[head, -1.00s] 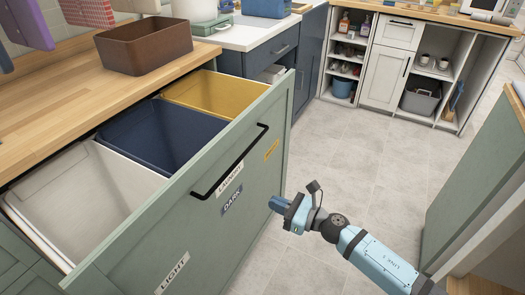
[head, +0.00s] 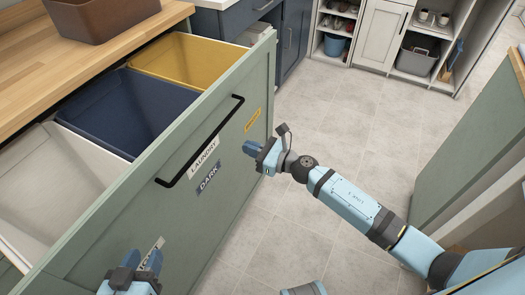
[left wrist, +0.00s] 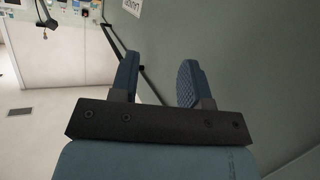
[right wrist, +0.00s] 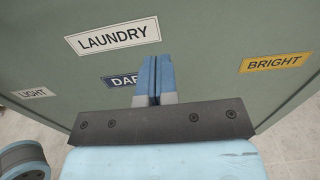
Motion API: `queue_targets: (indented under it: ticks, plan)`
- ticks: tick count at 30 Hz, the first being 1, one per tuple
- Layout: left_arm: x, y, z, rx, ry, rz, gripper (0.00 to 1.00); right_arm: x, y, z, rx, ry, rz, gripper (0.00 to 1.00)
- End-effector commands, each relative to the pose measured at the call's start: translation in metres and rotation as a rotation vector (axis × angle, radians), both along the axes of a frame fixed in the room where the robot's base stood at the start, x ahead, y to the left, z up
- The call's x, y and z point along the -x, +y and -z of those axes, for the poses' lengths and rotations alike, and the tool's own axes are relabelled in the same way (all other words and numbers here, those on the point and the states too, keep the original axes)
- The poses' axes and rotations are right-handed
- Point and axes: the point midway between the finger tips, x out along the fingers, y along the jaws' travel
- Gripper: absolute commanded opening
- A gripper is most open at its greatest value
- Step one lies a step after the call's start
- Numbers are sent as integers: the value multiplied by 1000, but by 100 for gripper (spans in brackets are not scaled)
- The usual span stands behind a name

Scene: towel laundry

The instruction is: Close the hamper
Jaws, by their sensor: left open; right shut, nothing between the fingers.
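The hamper is a green pull-out drawer front (head: 120,205) with a black bar handle (head: 200,142). It stands pulled out, with a white bin (head: 55,180), a navy bin (head: 135,110) and a yellow bin (head: 185,62) showing behind the front. My right gripper (head: 252,150) is shut and empty, close to the front beside the DARK label (head: 208,178); contact cannot be told. My left gripper (head: 147,262) is open at the bottom left, by the partly hidden LIGHT label. In the left wrist view its open fingers (left wrist: 160,85) are near the green panel.
A wooden counter (head: 90,50) with a brown box (head: 100,18) stands above the drawer at the left. Grey floor tiles (head: 330,130) are clear in the middle. A green cabinet (head: 470,150) stands at the right, and shelves (head: 415,55) stand at the back.

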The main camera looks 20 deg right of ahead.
Motion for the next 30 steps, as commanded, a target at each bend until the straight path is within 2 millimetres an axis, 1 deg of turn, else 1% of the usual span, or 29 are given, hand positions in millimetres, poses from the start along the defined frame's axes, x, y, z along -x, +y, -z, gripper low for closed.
queue_targets:
  ticks: [1,6,12,18,30]
  plan:
    - [0,0,0,1,-3,1,43,-9,9,-1,-1,-1,-1,0]
    - [-1,-2,-2,8,-15,2,43,-32,32,0,0,-1,-1,0]
    - [-2,-3,-5,16,-29,5,43,-49,49,0,1,-1,0,0]
    - [-2,-3,-6,19,-34,6,43,-54,54,0,1,0,0,0]
    - [-3,-4,-9,22,-40,7,43,-53,54,0,1,0,0,0]
